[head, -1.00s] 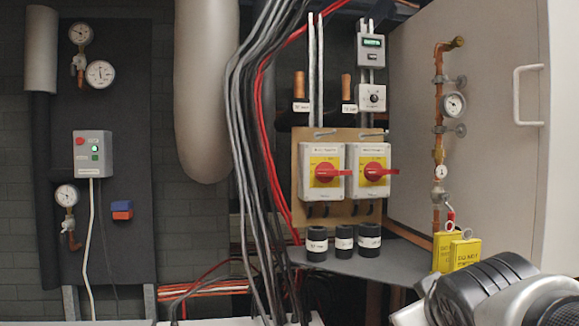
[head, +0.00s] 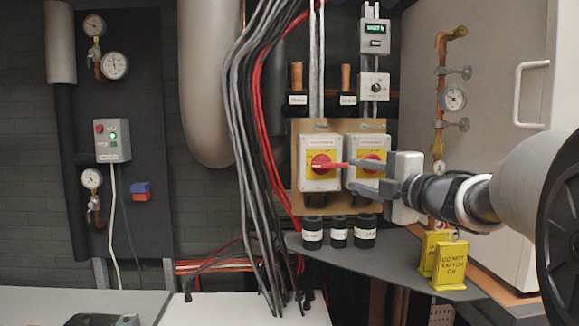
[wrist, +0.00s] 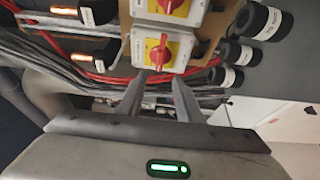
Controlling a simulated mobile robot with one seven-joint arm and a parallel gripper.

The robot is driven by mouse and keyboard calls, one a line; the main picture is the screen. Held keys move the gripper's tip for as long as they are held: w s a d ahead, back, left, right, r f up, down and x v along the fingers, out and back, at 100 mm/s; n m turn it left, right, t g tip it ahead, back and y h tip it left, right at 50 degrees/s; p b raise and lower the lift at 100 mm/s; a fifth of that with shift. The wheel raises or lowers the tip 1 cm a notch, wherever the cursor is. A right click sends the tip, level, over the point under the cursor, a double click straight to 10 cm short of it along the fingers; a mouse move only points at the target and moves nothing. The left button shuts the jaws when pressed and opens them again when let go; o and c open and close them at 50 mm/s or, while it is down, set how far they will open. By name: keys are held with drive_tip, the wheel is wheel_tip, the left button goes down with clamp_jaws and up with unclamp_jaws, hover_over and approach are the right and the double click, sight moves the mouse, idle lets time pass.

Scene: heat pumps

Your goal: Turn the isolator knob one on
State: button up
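Two grey isolator boxes with yellow plates and red knobs are side by side on a tan backboard. The left knob (head: 321,163) has its handle lying sideways, pointing right. The right knob (head: 371,156) is partly hidden behind my gripper (head: 357,177). My gripper is open and empty, its two dark fingers one above the other in front of the right isolator. Contact cannot be made out. Which knob is "one" is not readable.
Black labelled cylinders (head: 339,235) stand on the grey shelf (head: 380,265) below.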

sight(325, 166)
drive_tip(key=p+x, duration=0.1)
drive_tip(key=x, duration=1.1)
drive_tip(key=shift+w, duration=0.1)
clamp_jaws()
